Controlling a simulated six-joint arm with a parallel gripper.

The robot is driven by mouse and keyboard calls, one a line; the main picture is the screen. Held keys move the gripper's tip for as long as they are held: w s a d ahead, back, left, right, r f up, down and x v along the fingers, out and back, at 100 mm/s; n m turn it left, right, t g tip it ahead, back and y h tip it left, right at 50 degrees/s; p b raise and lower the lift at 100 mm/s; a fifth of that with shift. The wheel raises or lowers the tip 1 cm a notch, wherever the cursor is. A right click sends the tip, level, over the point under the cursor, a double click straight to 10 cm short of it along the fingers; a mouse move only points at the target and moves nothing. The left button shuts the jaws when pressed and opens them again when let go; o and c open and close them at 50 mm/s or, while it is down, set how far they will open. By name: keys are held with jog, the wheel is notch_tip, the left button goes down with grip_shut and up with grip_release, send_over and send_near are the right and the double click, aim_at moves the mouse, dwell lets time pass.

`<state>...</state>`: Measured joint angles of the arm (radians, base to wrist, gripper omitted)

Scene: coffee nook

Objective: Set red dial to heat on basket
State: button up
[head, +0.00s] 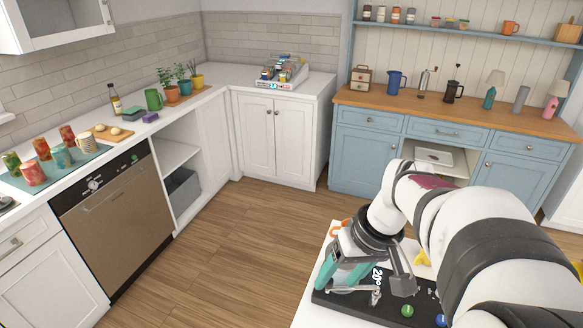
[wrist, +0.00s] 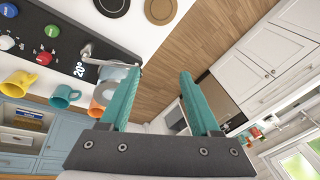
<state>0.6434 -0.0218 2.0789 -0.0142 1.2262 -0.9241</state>
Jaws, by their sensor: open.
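The red dial (wrist: 52,30) is a small round knob on a black panel (wrist: 75,28), at the upper left of the wrist view. Its pointer and any markings around it are too small to read. A green dial (wrist: 38,57) and a blue dial (wrist: 6,42) sit near it. In the head view the panel (head: 335,302) shows at the bottom, with the green dial (head: 407,311); I cannot make out the red dial there. My gripper (wrist: 160,75) has its teal fingers apart with nothing between them. In the head view my gripper (head: 338,281) is over the panel's left end, beside the "20°" marking.
A metal lever (wrist: 92,54) stands out near the panel's "20°" end. Yellow (wrist: 18,82), teal (wrist: 62,96) and orange cups are close by. Two round discs (wrist: 160,9) lie on the white surface. A grey basket (head: 182,191) sits in the open shelf across the room.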

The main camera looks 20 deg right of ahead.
jog(key=s+d+f+n+t+h, duration=0.1)
jog(key=s+d+f, duration=0.1)
jog(key=d, duration=1.1)
jog(key=s+d+f+n+t+h, duration=0.1)
jog(key=s+d+f, duration=0.15)
jog(key=d, duration=0.95)
jog(key=x, duration=1.6)
jog(key=shift+w+d, duration=0.1)
jog(key=shift+w, duration=0.25)
grip_shut()
